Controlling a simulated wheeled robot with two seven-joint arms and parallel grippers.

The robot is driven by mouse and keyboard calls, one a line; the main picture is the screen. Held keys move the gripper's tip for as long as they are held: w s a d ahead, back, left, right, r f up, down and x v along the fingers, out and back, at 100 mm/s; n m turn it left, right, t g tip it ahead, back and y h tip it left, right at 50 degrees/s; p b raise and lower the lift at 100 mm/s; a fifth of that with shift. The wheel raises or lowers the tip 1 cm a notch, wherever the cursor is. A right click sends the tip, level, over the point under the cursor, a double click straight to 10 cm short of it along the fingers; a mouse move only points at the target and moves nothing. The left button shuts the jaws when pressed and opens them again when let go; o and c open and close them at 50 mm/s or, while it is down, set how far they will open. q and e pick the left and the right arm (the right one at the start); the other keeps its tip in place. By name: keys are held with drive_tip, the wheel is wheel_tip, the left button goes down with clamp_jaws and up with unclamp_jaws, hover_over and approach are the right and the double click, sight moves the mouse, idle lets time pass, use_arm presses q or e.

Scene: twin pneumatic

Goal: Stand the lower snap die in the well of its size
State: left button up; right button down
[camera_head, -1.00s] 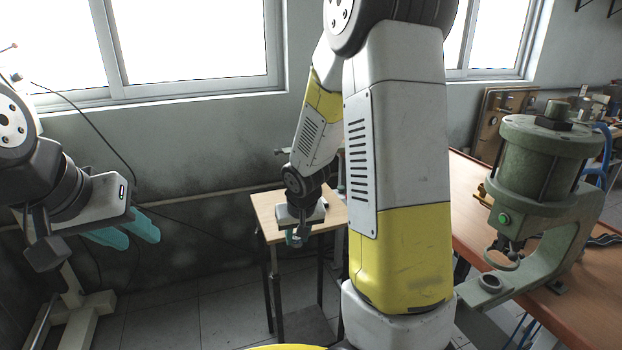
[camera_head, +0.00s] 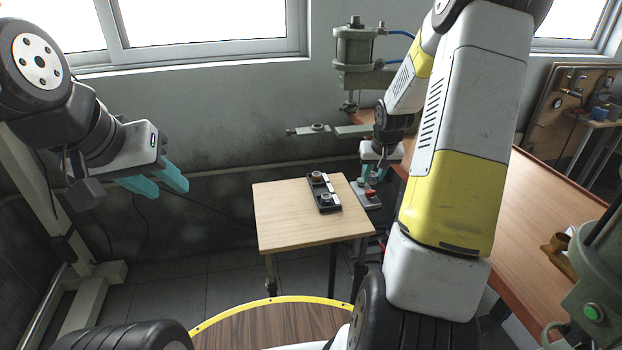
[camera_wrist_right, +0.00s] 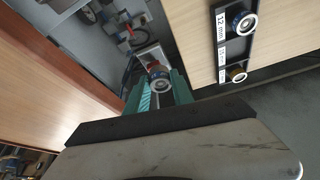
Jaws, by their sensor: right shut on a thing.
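My right gripper (camera_head: 370,177) is just right of the small wooden table, near the back bench. In the right wrist view its teal fingers (camera_wrist_right: 158,95) are shut on a small round snap die (camera_wrist_right: 158,78) with a pale ring and reddish and blue parts. A dark tray (camera_head: 333,201) lies on the table, left of the gripper. In the wrist view the tray (camera_wrist_right: 222,50) carries labels, one reading 12 mm. It holds a blue-ringed round piece (camera_wrist_right: 243,23) and a brownish one (camera_wrist_right: 237,73). My left gripper (camera_head: 162,179) is open and empty at left.
The small wooden table (camera_head: 283,215) has bare room left of the tray. A grey plate with red parts (camera_head: 366,195) lies beside the table. A long bench (camera_head: 535,205) runs along the right.

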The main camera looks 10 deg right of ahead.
hover_over(321, 190)
drive_tip(key=s, duration=0.1)
drive_tip(key=shift+s+a+f, duration=0.1)
drive_tip(key=shift+s+f, duration=0.05)
drive_tip(key=shift+f, duration=0.55)
wheel_tip(321, 190, down, 4)
drive_tip(key=shift+r, duration=0.25)
drive_tip(key=shift+f, duration=0.2)
